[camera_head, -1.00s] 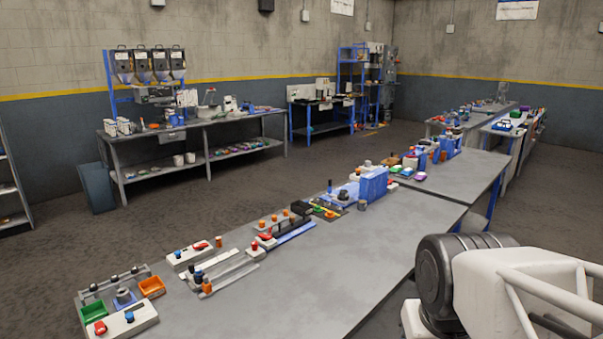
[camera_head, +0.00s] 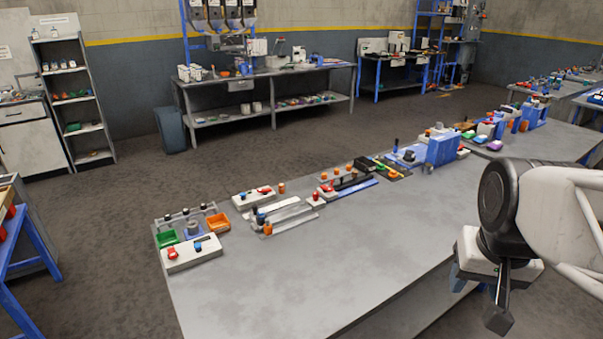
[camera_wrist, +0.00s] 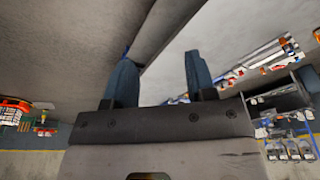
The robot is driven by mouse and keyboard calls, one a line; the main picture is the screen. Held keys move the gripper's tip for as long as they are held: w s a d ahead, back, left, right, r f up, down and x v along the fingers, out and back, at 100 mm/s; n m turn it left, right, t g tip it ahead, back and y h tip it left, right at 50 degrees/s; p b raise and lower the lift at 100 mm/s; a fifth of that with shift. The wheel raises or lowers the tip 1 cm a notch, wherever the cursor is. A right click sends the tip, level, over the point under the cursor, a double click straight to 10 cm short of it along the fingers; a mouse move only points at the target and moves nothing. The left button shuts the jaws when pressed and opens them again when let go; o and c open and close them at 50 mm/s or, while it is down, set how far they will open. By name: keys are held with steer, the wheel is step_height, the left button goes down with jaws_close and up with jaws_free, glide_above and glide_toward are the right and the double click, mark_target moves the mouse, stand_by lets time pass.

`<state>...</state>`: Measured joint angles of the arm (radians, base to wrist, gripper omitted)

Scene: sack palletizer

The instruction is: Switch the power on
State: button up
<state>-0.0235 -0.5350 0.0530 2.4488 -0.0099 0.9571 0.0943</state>
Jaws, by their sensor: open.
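No thing in view can be read for certain as the power switch. A white control box (camera_head: 190,257) at the near left end of the long grey table carries a red switch (camera_head: 172,253) and a blue-and-black control (camera_head: 205,242). A second white box (camera_head: 253,198) with red and blue controls lies farther along the table edge. The switch positions are too small to tell. My gripper (camera_wrist: 160,75) is open in the wrist view, with nothing between its two fingers. In the head view my arm hangs at the right, apart from both boxes.
The long grey table (camera_head: 300,270) has a wide clear middle. Green (camera_head: 167,238) and orange (camera_head: 217,223) bins stand behind the near box. A blue block (camera_head: 443,148) rises farther along. Shelves (camera_head: 75,95) and a workbench (camera_head: 265,75) stand by the walls.

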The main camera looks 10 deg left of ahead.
steer(key=w+a+r+m, duration=0.15)
steer(key=w+a, duration=0.35)
steer(key=w, duration=0.6)
steer(key=w+a+r+m, duration=0.1)
steer(key=w+a+r, duration=0.25)
steer(key=w, duration=0.75)
steer(key=w+a+r+m, duration=0.1)
steer(key=w+a, duration=0.5)
steer(key=w, duration=0.5)
steer(key=m+g, duration=0.2)
steer(key=m, duration=0.3)
glide_above(267, 189)
steer(key=f, duration=2.8)
steer(key=shift+d+f, duration=0.2)
steer(key=shift+d, duration=0.05)
steer(key=shift+a+f, duration=0.2)
steer(key=shift+f, duration=0.05)
steer(key=shift+f, duration=0.1)
steer(key=shift+f, duration=3.8)
